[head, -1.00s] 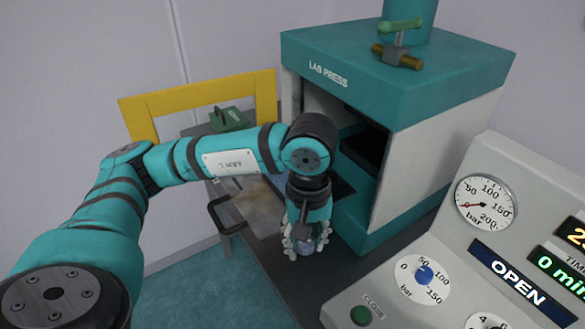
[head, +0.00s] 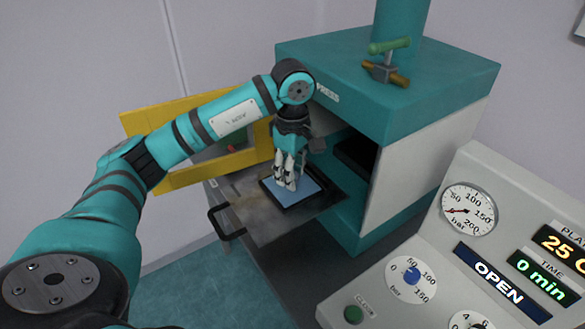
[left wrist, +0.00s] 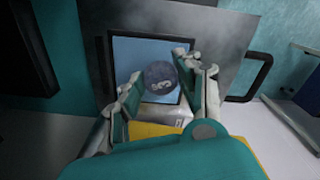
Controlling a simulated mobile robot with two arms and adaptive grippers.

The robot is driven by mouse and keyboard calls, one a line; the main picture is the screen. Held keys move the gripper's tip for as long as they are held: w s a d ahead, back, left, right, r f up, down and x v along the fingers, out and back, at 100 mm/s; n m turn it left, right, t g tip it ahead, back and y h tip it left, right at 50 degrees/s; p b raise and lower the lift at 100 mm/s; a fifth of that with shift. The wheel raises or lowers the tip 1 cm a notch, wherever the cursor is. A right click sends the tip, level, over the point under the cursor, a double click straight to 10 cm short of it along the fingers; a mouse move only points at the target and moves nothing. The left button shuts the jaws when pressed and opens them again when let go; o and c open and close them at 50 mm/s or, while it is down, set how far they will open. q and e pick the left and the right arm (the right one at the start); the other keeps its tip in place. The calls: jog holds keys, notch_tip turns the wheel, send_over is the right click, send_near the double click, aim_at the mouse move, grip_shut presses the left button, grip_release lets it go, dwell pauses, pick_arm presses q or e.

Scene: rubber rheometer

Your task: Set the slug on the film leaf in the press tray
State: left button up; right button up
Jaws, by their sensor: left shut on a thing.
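My left gripper (head: 286,184) points down over the press tray (head: 262,220), which is slid out of the press. It is shut on the slug (left wrist: 158,77), a dark grey round piece with a pale marking, seen between the fingertips in the left wrist view. The fingers hide the slug in the head view. The film leaf (head: 312,186) is a light blue square inside a black frame on the tray; it also shows around the slug in the left wrist view (left wrist: 125,54). The slug is over the leaf; I cannot tell whether it touches. My right gripper is not in view.
The teal and white lab press (head: 425,150) stands open just right of the gripper. A yellow guard frame (head: 200,178) is behind my left arm. The tray's black handle (head: 222,222) sticks out at front left. The control console (head: 455,260) reads OPEN.

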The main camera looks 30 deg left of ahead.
pick_arm(q)
jog(key=shift+w+a, duration=0.35)
jog(key=shift+w, duration=0.2)
jog(key=shift+w+a, duration=0.3)
jog(key=shift+w, duration=0.2)
jog(key=shift+w+a+f+p, duration=0.1)
jog(key=shift+w+f+p, duration=0.1)
jog(key=shift+p, duration=0.15)
notch_tip(320, 180, down, 3)
jog(key=shift+s+p, duration=0.1)
jog(key=shift+p, duration=0.75)
jog(key=shift+f, duration=0.15)
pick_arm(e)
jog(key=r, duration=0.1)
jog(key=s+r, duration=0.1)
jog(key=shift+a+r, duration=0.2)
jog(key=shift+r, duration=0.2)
pick_arm(q)
jog(key=shift+f, duration=0.15)
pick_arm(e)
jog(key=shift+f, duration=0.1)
pick_arm(q)
jog(key=shift+f+b, duration=0.15)
jog(key=shift+b, duration=0.15)
jog(key=o, duration=0.9)
jog(key=shift+c, duration=0.2)
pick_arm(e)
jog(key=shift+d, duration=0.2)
